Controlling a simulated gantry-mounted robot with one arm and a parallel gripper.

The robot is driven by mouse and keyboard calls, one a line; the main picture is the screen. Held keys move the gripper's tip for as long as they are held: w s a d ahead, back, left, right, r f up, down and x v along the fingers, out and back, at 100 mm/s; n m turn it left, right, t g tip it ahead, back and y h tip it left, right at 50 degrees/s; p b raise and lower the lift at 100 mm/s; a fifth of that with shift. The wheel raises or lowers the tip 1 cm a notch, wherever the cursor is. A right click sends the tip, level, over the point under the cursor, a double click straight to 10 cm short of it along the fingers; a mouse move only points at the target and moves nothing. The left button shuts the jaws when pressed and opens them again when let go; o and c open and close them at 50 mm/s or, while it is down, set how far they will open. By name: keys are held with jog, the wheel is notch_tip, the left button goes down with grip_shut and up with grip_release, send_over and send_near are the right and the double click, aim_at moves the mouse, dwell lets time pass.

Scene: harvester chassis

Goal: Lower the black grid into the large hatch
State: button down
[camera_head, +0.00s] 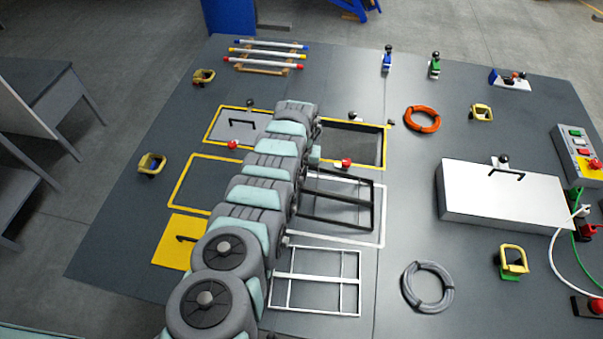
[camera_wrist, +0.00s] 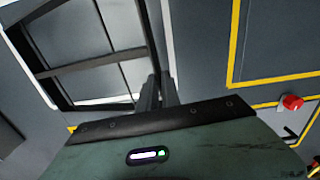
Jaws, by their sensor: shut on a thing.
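The black grid (camera_head: 371,206) is an open rectangular frame with a crossbar. In the head view it is right of my arm, over a white-outlined rectangle and offset from it, seemingly raised; its exact height is unclear. In the wrist view the grid (camera_wrist: 88,65) fills the upper left. My gripper (camera_wrist: 157,92) is shut on the grid's near edge there; in the head view my arm hides the fingers. An open, yellow-edged hatch (camera_head: 368,145) with a dark recess lies just beyond the grid in the head view, apart from it.
A red knob (camera_head: 346,163) stands at the open hatch's near edge. A white grid (camera_head: 315,281) lies nearer. A grey lid with a handle (camera_head: 240,123) and a yellow plate (camera_head: 176,245) are left of my arm. A white box (camera_head: 500,199) stands right, past clear deck.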

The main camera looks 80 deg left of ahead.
jog(key=c, duration=1.5)
grip_release()
notch_tip(320, 180, up, 6)
jog(key=p, duration=0.3)
jog(key=shift+f+p, duration=0.1)
jog(key=shift+p, duration=0.25)
jog(key=shift+a+r, duration=0.15)
jog(key=shift+r, duration=0.2)
jog(key=shift+r+b, duration=0.45)
jog(key=shift+r, duration=1.7)
